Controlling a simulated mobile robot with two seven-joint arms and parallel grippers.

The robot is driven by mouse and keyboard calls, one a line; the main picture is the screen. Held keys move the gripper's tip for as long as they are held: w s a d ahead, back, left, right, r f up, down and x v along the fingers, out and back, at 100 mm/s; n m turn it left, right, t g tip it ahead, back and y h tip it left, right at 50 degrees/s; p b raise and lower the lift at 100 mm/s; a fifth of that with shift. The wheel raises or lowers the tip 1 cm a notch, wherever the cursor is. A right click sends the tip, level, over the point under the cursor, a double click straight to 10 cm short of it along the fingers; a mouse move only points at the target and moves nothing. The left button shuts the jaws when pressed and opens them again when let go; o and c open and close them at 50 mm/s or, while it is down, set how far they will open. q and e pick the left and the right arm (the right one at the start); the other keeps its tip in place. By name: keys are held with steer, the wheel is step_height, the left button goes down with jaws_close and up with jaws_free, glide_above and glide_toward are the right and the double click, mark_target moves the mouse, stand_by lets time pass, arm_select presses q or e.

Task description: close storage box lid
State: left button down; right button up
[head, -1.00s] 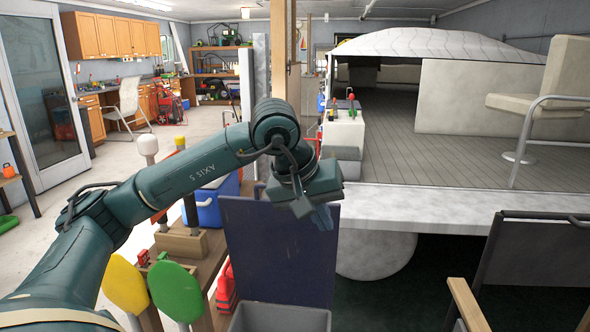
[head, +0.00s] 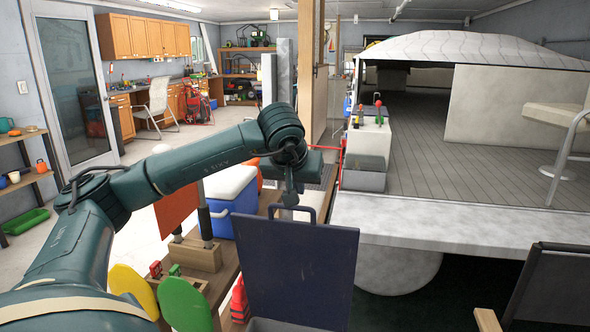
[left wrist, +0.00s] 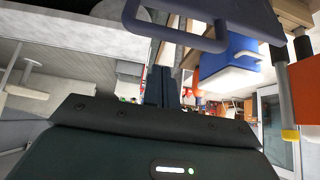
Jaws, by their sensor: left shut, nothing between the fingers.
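The storage box is a grey bin whose rim (head: 270,325) just shows at the bottom of the head view. Its dark blue lid (head: 298,265) stands open, nearly upright, with a loop handle (head: 268,213) on its top edge. My left gripper (head: 289,199) is shut and empty, just above the lid's top edge by the handle. In the left wrist view the closed fingers (left wrist: 161,86) are near the handle (left wrist: 180,42), with part of the lid (left wrist: 250,12) at the top. I cannot tell whether they touch. The box's inside is hidden. My right gripper is not in view.
A blue cooler with a white lid (head: 229,186) stands behind the lid. Green (head: 185,303) and yellow (head: 131,287) paddle-like things and a wooden tool block (head: 190,252) are left of the box. A pale deck edge (head: 450,230) runs along the right.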

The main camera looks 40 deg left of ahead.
arm_select(q)
steer(key=s, duration=0.1)
steer(key=d, duration=0.1)
steer(key=s, duration=0.1)
steer(key=shift+s+d+f, duration=0.15)
steer(key=shift+s+f, duration=0.1)
steer(key=shift+s, duration=0.05)
steer(key=shift+s+d+f, duration=0.1)
steer(key=shift+f, duration=0.05)
steer(key=shift+f, duration=0.1)
